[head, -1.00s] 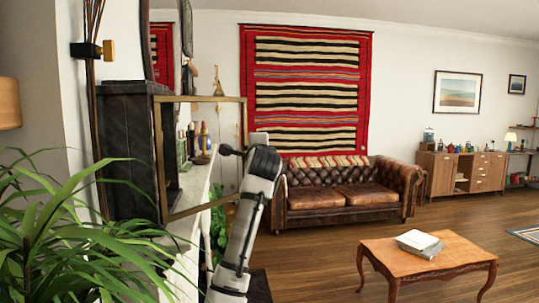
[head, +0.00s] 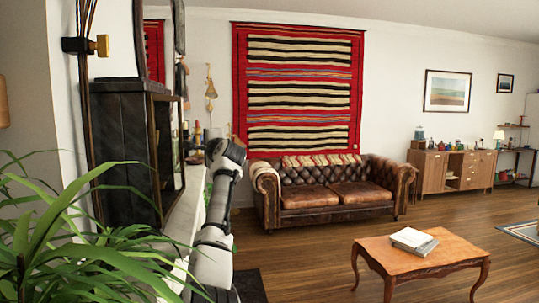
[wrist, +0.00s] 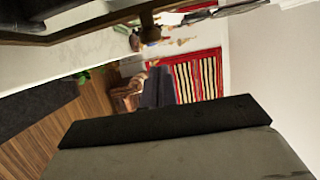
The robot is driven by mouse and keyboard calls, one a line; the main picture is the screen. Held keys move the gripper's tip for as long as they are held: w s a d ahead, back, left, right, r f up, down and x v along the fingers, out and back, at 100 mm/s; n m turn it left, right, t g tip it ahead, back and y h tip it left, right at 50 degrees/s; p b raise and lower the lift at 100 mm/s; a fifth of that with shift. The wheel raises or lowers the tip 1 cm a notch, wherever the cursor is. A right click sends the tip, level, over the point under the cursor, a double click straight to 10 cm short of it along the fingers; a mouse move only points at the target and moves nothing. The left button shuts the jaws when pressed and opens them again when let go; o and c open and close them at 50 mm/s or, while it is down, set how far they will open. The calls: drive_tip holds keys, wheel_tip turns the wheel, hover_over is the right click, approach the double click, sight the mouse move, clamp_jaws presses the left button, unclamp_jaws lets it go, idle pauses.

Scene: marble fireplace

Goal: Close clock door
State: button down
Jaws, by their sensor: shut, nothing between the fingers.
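The clock (head: 122,160) is a tall dark case on the mantel at the left of the head view. Its brass-edged glass door (head: 170,145) shows as a narrow, steeply foreshortened panel along the clock's right-hand front side. I cannot tell whether it is fully flush with the case. My arm reaches up beside the mantel, with its wrist just right of the door. My gripper (wrist: 165,118) fills the lower part of the wrist view, shut and empty. Its tips are hidden in the head view. The clock's dark edge (wrist: 80,28) crosses the wrist view's upper left.
The white mantel shelf (head: 180,220) runs below the clock, with small ornaments (head: 198,135) beyond it. A leafy plant (head: 60,220) stands at the front left. A leather sofa (head: 325,190) and a wooden table (head: 420,255) are to the right, with open floor between.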

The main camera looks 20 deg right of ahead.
drive_tip(key=shift+w+a, duration=0.2)
drive_tip(key=shift+a, duration=0.3)
idle(0.3)
